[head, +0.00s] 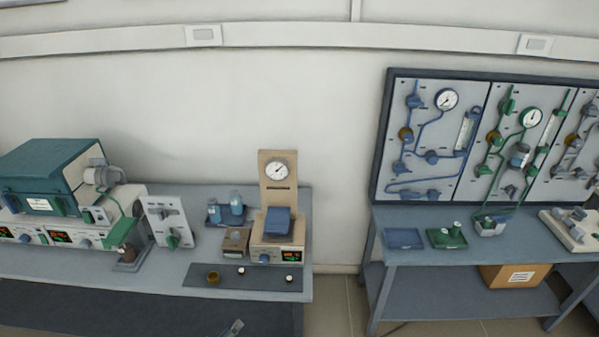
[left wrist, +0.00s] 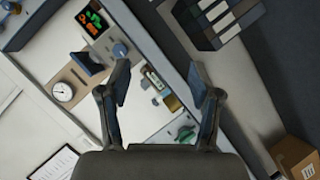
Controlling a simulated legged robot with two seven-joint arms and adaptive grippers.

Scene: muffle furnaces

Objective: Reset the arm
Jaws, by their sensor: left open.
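My left gripper (left wrist: 160,85) is open in the left wrist view, with its two fingers spread apart and nothing between them. My right gripper is in neither view. The left bench (head: 200,264) carries a teal muffle furnace (head: 55,165) at its left end and a tan stand with a round dial (head: 278,190) near its right end.
Blue bottles (head: 236,204) and a dark mat (head: 222,278) with small items are on the left bench. A right bench (head: 400,258) holds trays under a gauge panel (head: 430,140). A cardboard box (head: 513,276) sits on its lower shelf. Floor shows between the benches.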

